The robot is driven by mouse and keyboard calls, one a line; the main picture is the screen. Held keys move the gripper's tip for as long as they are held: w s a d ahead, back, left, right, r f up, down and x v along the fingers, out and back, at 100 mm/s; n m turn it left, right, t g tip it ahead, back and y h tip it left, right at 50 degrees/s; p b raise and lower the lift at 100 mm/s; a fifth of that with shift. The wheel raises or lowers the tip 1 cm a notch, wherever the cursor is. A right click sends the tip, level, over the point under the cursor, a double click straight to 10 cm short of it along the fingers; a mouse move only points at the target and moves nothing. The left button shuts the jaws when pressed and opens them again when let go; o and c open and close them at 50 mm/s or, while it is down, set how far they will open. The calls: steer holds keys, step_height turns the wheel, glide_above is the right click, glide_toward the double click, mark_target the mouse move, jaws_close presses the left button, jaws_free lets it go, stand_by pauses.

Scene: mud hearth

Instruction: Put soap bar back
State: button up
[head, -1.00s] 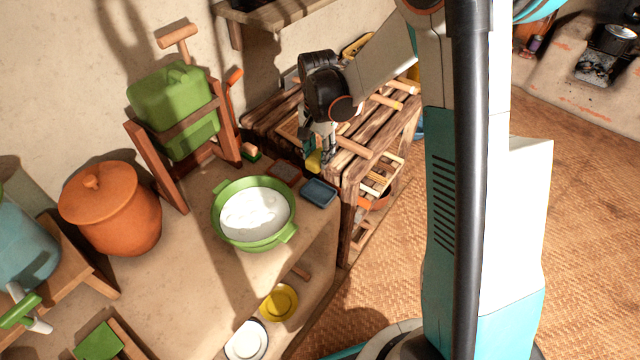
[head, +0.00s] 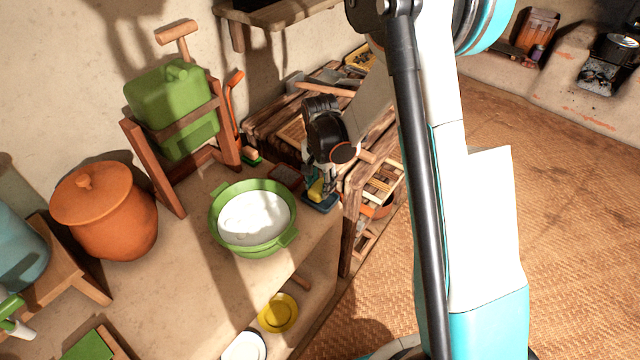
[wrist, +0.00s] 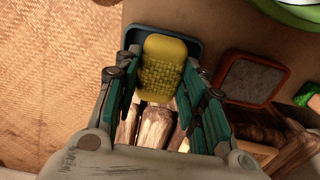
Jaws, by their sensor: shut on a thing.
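The yellow soap bar (head: 315,189) is between the fingers of my gripper (head: 320,182), which is shut on it. In the wrist view the soap bar (wrist: 163,66) shows a woven-looking surface, with a finger of my gripper (wrist: 160,78) on each side. A small dark blue dish (head: 324,206) is on the ledge below the soap. In the wrist view the blue dish (wrist: 193,48) shows around the far end of the soap. Whether the soap touches the dish is hidden.
A green basin (head: 217,228) with white contents stands left of the dish. A reddish-framed tray (wrist: 276,92) lies beside the dish. A slatted wooden rack (head: 352,190) stands close on the right. A green-based brush (head: 252,160) lies near the wall.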

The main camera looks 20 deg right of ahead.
mark_target(320, 186)
steer(key=shift+f+b, duration=0.35)
steer(key=shift+f, duration=0.05)
steer(key=o, duration=1.1)
steer(key=shift+r, duration=0.1)
step_height(320, 186, up, 13)
steer(key=p, duration=0.5)
steer(key=s+r+n+t, duration=0.3)
steer(key=s+r+n, duration=0.2)
steer(key=s+r, duration=0.75)
steer(key=shift+s+r+n+t, duration=0.75)
steer(key=shift+s+n, duration=0.2)
steer(key=shift+s, duration=0.8)
steer(key=shift+s+r+n+t, duration=0.65)
steer(key=shift+s+r+n, duration=0.3)
steer(key=shift+s, duration=0.8)
steer(key=shift+s+r+n+t, duration=0.75)
steer(key=shift+s+n, duration=0.25)
steer(key=shift+s, duration=0.75)
